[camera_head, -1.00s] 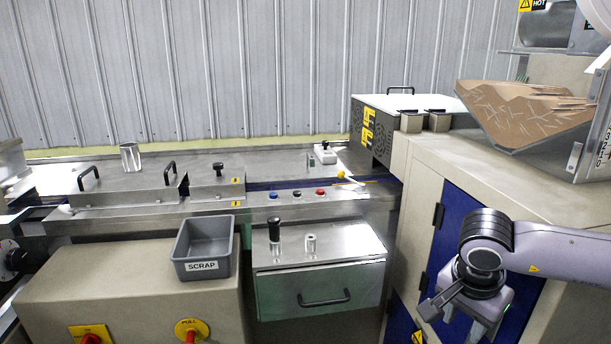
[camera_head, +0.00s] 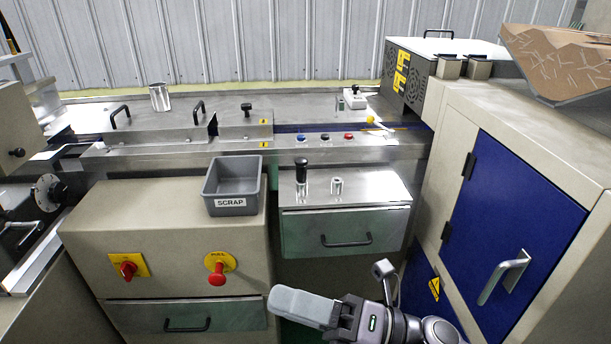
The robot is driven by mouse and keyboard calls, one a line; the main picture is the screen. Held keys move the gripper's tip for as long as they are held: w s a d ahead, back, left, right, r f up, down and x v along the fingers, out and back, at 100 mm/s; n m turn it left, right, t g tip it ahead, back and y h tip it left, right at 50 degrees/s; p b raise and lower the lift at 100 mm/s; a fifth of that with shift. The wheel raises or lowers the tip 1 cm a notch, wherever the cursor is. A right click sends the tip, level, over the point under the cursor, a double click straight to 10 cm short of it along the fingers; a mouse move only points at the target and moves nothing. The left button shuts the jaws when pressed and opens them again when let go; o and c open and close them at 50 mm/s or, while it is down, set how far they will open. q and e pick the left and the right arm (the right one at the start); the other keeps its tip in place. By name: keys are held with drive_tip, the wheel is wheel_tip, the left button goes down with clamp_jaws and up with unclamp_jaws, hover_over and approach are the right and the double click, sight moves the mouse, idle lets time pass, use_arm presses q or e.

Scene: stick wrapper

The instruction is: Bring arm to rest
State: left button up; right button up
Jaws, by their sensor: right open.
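My right arm comes in at the bottom edge, right of centre. My right gripper (camera_head: 300,307) is low in front of the machine, below the steel drawer box, and points left. It is open, and I see nothing held in it. It is seen side-on, so one finger hides most of the other. It looks clear of the machine fronts. My left gripper is not in view.
A grey SCRAP bin (camera_head: 233,204) stands on the beige cabinet, above red knobs (camera_head: 217,274). The steel drawer box (camera_head: 345,232) is right of it. A blue door (camera_head: 490,225) with a handle stands at right. A cardboard-coloured hopper load (camera_head: 565,62) is at upper right.

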drive_tip(key=w+d+f+m+t+h, duration=0.2)
drive_tip(key=d+f+m+t+h, duration=0.4)
drive_tip(key=m, duration=0.6)
drive_tip(key=w+d+f+m+t+h, duration=0.3)
drive_tip(key=d+f+m+t+h, duration=0.25)
drive_tip(key=m, duration=0.65)
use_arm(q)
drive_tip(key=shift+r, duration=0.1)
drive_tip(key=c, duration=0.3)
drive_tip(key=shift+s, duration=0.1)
use_arm(e)
drive_tip(key=s+d+f+m+g+h, duration=0.2)
drive_tip(key=s+d+f+m, duration=0.3)
drive_tip(key=f, duration=0.3)
drive_tip(key=s+d+f+m+g+h, duration=0.3)
drive_tip(key=s+d+f+m+h, duration=0.1)
drive_tip(key=s+f+m, duration=0.3)
wheel_tip(320, 180, down, 3)
drive_tip(key=shift+s+d+r+h, duration=0.2)
drive_tip(key=shift+d+h, duration=0.15)
drive_tip(key=shift+d, duration=0.45)
